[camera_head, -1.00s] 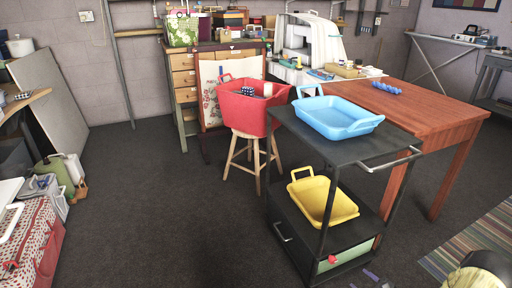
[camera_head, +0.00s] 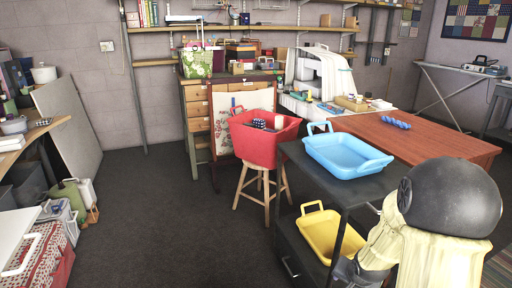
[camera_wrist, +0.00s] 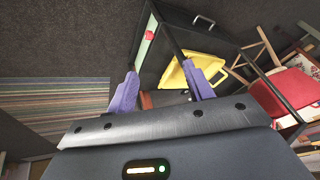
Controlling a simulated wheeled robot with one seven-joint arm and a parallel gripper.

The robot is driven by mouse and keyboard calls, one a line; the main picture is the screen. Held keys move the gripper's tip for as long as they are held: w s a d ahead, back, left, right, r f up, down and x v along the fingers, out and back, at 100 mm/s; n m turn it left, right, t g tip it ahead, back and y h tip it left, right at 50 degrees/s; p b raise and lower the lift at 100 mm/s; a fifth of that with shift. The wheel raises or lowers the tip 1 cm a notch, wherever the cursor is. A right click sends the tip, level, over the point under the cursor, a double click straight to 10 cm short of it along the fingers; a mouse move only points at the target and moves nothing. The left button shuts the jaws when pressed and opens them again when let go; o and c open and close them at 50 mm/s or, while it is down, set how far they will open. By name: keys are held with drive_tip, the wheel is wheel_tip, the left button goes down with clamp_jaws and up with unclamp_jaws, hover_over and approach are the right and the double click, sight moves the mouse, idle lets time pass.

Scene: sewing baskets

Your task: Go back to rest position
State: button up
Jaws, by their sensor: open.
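My gripper (camera_wrist: 160,70) shows in the wrist view with its two purple fingers spread apart and nothing held between them. The black cart and the yellow basket (camera_wrist: 215,72) lie beyond the fingers. In the head view, my arm fills the lower right, and I cannot make out the fingers there. The yellow basket also shows in the head view (camera_head: 333,238), on the cart's lower shelf and partly hidden by my arm. A blue basket (camera_head: 345,155) sits on the cart's top (camera_head: 352,192). A red basket (camera_head: 262,138) with several items stands on a wooden stool.
A wooden table (camera_head: 440,147) stands behind the cart, bearing a blue wavy object (camera_head: 395,122). A drawer cabinet (camera_head: 197,108) and a sewing machine (camera_head: 312,68) are at the back. A side bench (camera_head: 35,132) is at left. The dark floor (camera_head: 165,220) at centre-left is clear.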

drive_tip(key=s+a+r+n+g+p, duration=0.25)
drive_tip(key=s+a+r+n, duration=0.55)
drive_tip(key=s+a, duration=0.4)
wheel_tip(320, 180, up, 39)
drive_tip(key=s+d+p, duration=0.1)
drive_tip(key=p, duration=3.6)
drive_tip(key=shift+d+m+y, duration=0.25)
drive_tip(key=shift+m+y, duration=0.15)
drive_tip(key=shift+f, duration=0.15)
